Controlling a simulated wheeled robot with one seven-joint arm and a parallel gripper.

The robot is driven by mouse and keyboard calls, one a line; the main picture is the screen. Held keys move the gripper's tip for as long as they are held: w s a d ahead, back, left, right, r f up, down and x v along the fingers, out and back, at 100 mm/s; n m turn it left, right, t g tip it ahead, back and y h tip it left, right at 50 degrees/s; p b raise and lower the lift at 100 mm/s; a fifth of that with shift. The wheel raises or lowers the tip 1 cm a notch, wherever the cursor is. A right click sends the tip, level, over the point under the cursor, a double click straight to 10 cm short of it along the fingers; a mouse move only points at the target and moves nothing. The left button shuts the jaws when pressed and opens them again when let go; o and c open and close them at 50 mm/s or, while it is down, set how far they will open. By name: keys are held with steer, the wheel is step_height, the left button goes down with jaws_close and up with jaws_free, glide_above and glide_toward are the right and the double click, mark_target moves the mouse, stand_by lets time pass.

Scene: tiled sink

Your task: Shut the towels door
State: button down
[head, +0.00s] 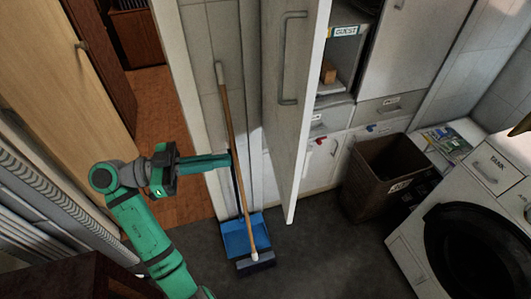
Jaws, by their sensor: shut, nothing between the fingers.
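A tall grey cupboard door (287,130) stands open in the middle of the head view, with its pale free edge toward the room. It has a long bar handle (290,58) on its left face. I can read no towels label on it, but it is the one tall door seen standing open. My green arm comes up from the lower left. My gripper (229,160) is shut and empty, pointing right, left of the door and apart from it in the picture. Its tips overlap the broom area; I cannot tell whether they touch.
A broom (229,110) leans upright with a blue dustpan (245,236) at its foot, between my gripper and the door. Right of the door are open shelves labelled GUEST (345,31), a brown bin (382,170) and a washing machine (480,230). Dark floor (325,260) is clear in front.

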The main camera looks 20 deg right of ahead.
mark_target(289, 152)
steer(key=d, duration=0.4)
steer(key=s+d, duration=0.1)
steer(key=d, duration=0.9)
steer(key=shift+s, duration=0.3)
steer(key=shift+a, duration=0.1)
